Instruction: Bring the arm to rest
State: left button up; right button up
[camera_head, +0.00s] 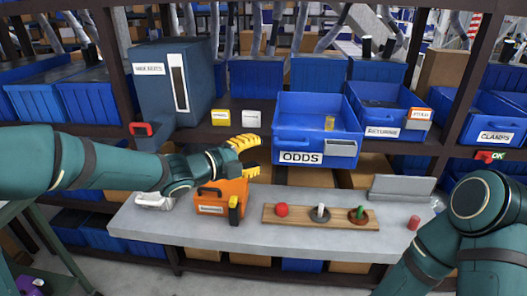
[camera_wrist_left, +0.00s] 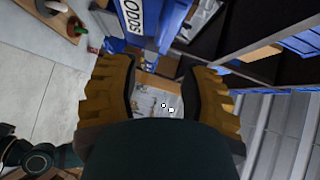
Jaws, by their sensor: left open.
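My left arm comes in from the left in the head view. Its yellow-fingered left gripper (camera_head: 246,157) is open and empty, held above the orange case on the grey bench and in front of the shelf. In the left wrist view the left gripper (camera_wrist_left: 160,95) shows both fingers spread with nothing between them. My right arm shows at the right edge of the head view, but its gripper is not seen there.
An orange case (camera_head: 221,200) stands below my left gripper on the grey bench (camera_head: 240,231). A wooden board (camera_head: 336,220) with three knobs lies right of it. A blue ODDS bin (camera_head: 316,125) sits on the shelf behind. A red cylinder (camera_head: 414,223) stands near the bench's right end.

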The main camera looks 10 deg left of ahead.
dwell(0.3)
pick_arm(q)
jog(key=s+f+n+g+y, duration=0.25)
jog(key=f+n, duration=0.55)
jog(key=f, duration=0.4)
jog(key=s+f+n+g+y, duration=0.1)
jog(key=s+f+n+y, duration=0.15)
jog(key=f+n, duration=0.75)
jog(key=s+a+f+n+g+y, duration=0.1)
jog(key=s+f+n+g+y, duration=0.2)
jog(key=s+f, duration=1.6)
jog(key=n+g, duration=0.3)
jog(key=n, duration=0.3)
jog(key=shift+s, duration=0.2)
jog(key=shift+w+r, duration=0.1)
